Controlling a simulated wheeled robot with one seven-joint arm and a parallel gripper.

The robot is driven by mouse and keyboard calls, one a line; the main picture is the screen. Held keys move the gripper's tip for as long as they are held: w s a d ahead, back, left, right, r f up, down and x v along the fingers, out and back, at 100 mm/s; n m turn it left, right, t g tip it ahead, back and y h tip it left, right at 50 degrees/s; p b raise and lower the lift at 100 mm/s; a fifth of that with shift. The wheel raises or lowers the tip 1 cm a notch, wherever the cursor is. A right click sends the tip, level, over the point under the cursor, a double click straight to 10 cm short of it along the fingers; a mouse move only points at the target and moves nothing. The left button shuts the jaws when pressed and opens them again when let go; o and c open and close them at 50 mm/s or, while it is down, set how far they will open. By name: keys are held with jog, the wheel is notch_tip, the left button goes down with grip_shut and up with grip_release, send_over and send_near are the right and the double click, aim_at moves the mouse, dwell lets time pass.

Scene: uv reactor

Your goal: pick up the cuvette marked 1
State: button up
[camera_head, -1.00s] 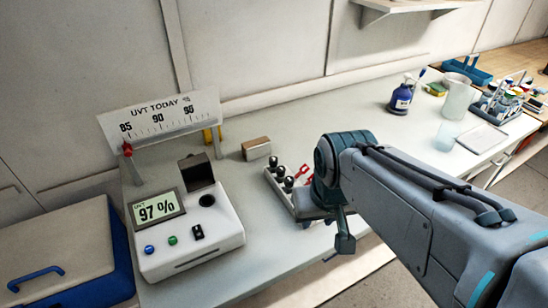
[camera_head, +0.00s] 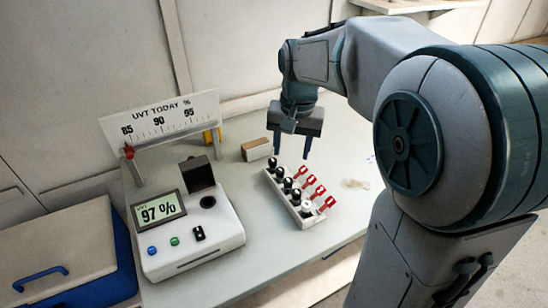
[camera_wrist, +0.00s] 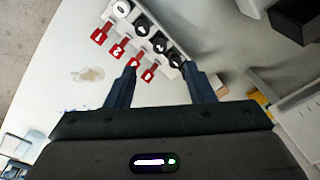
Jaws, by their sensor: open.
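A white rack (camera_head: 306,221) on the bench holds a row of cuvettes with dark caps and red numbered tags. In the wrist view the tag marked 1 (camera_wrist: 100,35) is at the row's upper-left end, beside a cap with a white top (camera_wrist: 121,8), apparently on the cuvette marked 1. That end is nearest the camera in the head view, where its red tag (camera_head: 329,203) shows. My gripper (camera_head: 291,149) is open and empty above the rack's far end. In the wrist view its fingertips (camera_wrist: 159,69) are by the opposite end of the row from tag 1.
A UVT meter (camera_head: 190,240) reading 97 % stands left of the rack. A small brown box (camera_head: 257,149) lies behind it, and a UVT TODAY scale (camera_head: 160,118) stands at the back left.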

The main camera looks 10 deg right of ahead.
jog(key=m, duration=0.1)
send_near(280, 170)
jog(key=shift+g, duration=0.4)
jog(key=f, duration=0.2)
jog(key=f+p, duration=0.1)
jog(key=f, duration=0.2)
jog(key=shift+w+a+f, duration=0.1)
jog(key=shift+w+a, duration=0.05)
jog(key=shift+w, duration=0.1)
jog(key=shift+w+f+p, duration=0.2)
jog(key=shift+f+p, duration=0.3)
jog(key=shift+f, duration=2.2)
jog(key=c, duration=1.1)
